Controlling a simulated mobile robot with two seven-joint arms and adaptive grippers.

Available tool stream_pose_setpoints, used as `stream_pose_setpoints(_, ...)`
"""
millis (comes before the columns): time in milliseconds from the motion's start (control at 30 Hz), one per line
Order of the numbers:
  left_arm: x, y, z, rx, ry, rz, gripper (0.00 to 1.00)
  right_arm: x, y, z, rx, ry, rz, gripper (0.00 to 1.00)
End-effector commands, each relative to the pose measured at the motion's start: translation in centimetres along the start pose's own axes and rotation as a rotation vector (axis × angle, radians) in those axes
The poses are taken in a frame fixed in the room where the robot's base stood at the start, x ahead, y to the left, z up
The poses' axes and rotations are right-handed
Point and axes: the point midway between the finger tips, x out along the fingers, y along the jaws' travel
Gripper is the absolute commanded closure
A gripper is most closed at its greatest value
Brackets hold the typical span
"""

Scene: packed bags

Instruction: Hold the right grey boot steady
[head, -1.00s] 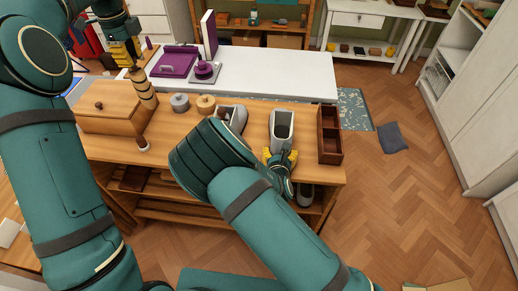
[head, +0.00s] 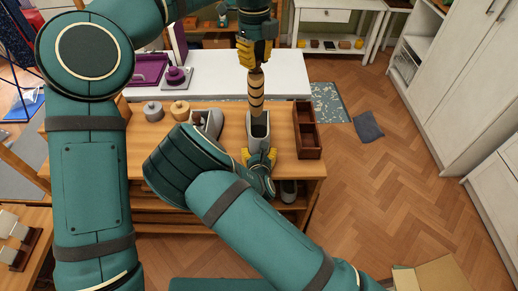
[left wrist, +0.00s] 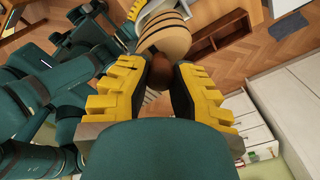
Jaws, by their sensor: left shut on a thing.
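The right grey boot (head: 259,130) stands upright on the wooden workbench, its open top facing up. My right gripper (head: 259,157) is at its near side, with yellow fingers on either side of it; their contact is partly hidden. My left gripper (head: 256,64) is shut on a striped wooden piece (head: 256,92) and holds it upright, its lower end at the boot's opening. I cannot tell whether that end is inside. The wooden piece also shows between the fingers in the left wrist view (left wrist: 166,42).
The left grey boot (head: 209,123) stands to the left, partly behind my right arm. A brown divided box (head: 308,151) is close on the right. Round lidded pieces, one grey (head: 153,111) and one wooden (head: 180,109), stand further left. A white table (head: 285,76) is behind.

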Motion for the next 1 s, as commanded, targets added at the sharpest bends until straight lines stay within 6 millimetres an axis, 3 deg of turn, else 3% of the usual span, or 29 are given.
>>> stream_pose_setpoints(167,1.3,-0.2,-0.9,0.028,0.0,0.003,1.0,0.0,0.0,0.1,0.0,-0.001,0.0,0.67)
stream_pose_setpoints(600,11.4,-0.2,-0.8,0.026,0.002,0.003,1.0,0.0,0.0,0.1,0.0,-0.001,0.0,0.67)
stream_pose_setpoints(1000,14.8,-0.2,-0.7,0.025,0.0,0.001,1.0,0.0,0.0,0.1,0.0,-0.001,0.0,0.67)
